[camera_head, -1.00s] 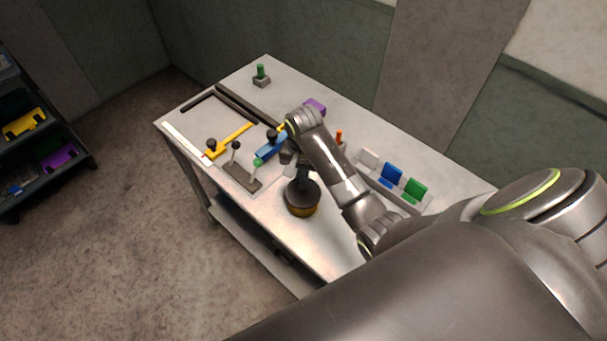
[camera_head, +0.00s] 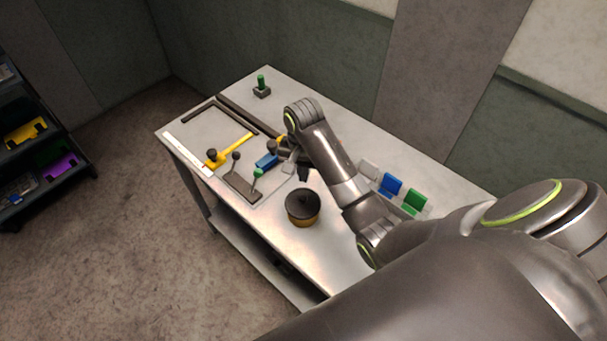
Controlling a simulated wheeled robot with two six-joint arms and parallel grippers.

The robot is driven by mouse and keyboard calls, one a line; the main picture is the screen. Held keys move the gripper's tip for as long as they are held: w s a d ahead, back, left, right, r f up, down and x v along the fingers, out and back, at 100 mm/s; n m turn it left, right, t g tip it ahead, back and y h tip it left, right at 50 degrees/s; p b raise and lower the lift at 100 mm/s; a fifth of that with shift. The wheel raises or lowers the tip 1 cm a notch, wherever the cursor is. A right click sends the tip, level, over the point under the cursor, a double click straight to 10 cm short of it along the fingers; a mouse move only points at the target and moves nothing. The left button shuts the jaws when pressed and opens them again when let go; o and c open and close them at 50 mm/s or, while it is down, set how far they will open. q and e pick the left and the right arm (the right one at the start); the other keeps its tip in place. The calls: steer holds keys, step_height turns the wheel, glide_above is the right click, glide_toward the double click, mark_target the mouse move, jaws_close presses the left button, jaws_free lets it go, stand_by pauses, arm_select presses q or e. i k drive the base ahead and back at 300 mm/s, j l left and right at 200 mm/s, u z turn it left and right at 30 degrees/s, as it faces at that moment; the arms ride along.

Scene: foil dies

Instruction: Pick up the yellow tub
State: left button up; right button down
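No part of my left gripper shows.
A blue-handled piece (camera_head: 266,161) and a yellow lever (camera_head: 232,149) lie left of the gripper. A green-topped peg (camera_head: 261,86) stands at the back. Blue (camera_head: 391,185) and green (camera_head: 415,200) blocks stand right of my arm. The tabletop (camera_head: 275,222) around the tub's front is clear.

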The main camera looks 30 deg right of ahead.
mark_target(301, 224)
steer(key=k+j, duration=0.65)
steer(key=k, duration=0.25)
